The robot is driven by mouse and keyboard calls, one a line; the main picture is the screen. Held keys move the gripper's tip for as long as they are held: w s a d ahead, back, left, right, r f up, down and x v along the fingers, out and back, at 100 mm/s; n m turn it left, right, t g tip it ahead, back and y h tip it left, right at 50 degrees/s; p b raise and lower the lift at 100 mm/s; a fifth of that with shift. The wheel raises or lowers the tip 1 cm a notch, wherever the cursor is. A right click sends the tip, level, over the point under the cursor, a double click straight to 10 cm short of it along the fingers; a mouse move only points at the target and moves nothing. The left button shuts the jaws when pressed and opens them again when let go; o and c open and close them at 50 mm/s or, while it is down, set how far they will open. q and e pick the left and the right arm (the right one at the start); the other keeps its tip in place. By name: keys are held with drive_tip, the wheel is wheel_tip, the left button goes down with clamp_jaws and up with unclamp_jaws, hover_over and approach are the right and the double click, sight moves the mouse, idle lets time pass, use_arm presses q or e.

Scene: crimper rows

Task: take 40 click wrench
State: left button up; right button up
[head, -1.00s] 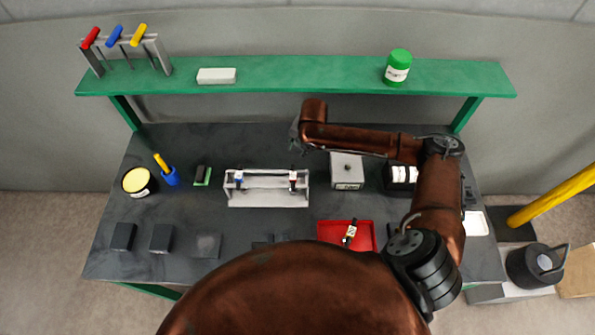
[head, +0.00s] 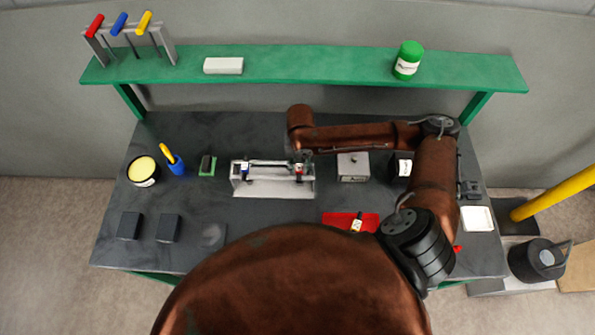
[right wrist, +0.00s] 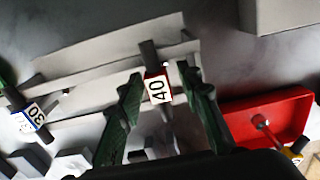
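The 40 click wrench (right wrist: 157,89) has a dark shaft and a red-edged white label reading 40. It rests across the rails of a light grey rack (head: 272,190), near its right end; it also shows in the head view (head: 299,170). My right gripper (right wrist: 168,88) is open, its two green fingers on either side of the wrench's label, apart from it as far as I can tell. A second wrench with a blue-edged label reading 30 (right wrist: 31,117) rests on the rack's other end; it shows in the head view (head: 244,170). My left gripper is not in view.
A red tray (right wrist: 270,116) with a tool in it lies close beside the rack. A grey box (head: 353,168) stands right of the rack. A green shelf (head: 310,65) runs above the bench's back. A yellow-topped tin (head: 143,171) and blue cup (head: 175,166) stand left.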

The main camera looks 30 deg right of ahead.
drive_tip(key=shift+a+f, duration=0.15)
drive_tip(key=shift+f, duration=2.65)
drive_tip(key=shift+c, duration=0.6)
clamp_jaws()
